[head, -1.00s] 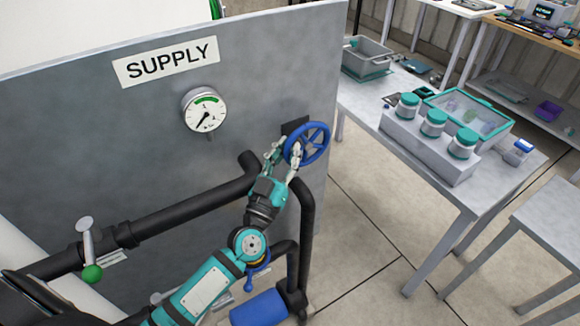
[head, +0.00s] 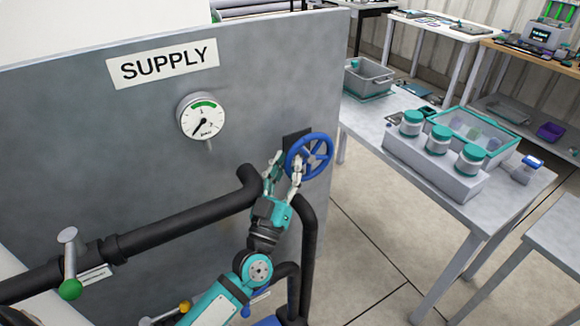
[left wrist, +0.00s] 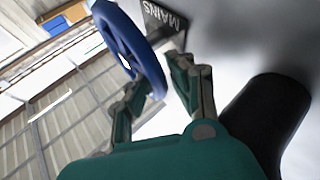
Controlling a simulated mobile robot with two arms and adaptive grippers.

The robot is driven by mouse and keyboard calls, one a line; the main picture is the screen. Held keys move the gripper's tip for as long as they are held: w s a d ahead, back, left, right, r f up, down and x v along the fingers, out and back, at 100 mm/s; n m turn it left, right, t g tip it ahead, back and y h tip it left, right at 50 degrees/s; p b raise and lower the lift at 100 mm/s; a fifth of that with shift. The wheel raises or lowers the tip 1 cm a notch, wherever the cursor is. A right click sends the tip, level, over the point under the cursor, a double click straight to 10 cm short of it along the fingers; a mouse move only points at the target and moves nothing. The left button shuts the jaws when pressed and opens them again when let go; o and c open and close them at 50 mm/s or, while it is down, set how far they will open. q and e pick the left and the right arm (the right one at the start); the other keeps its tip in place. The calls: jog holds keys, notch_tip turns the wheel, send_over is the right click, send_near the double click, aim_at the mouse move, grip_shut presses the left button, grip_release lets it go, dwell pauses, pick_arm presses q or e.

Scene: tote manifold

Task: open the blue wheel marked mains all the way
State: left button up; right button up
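The blue wheel (head: 309,156) stands out from the right part of the grey panel. A dark plate behind it reads MAINS (left wrist: 165,18) in the left wrist view. My left gripper (head: 284,160) is at the wheel's left and lower rim. Its two fingers are spread, one on each side of the rim, and a gap shows beside the rim in the left wrist view (left wrist: 160,80). I cannot tell whether a finger touches the wheel (left wrist: 125,45). My right gripper is not in view.
A gauge (head: 201,117) under the SUPPLY sign (head: 163,64) has its needle pointing lower left, off the green band. Black pipes (head: 185,215) run below the wheel. A green-knobbed lever (head: 70,265) is at left. A table (head: 470,215) with jars and bins stands at right.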

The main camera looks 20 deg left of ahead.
pick_arm(q)
jog(key=o, duration=0.3)
jog(key=shift+s+a, duration=0.1)
jog(key=shift+a, duration=0.05)
jog(key=v, duration=1.2)
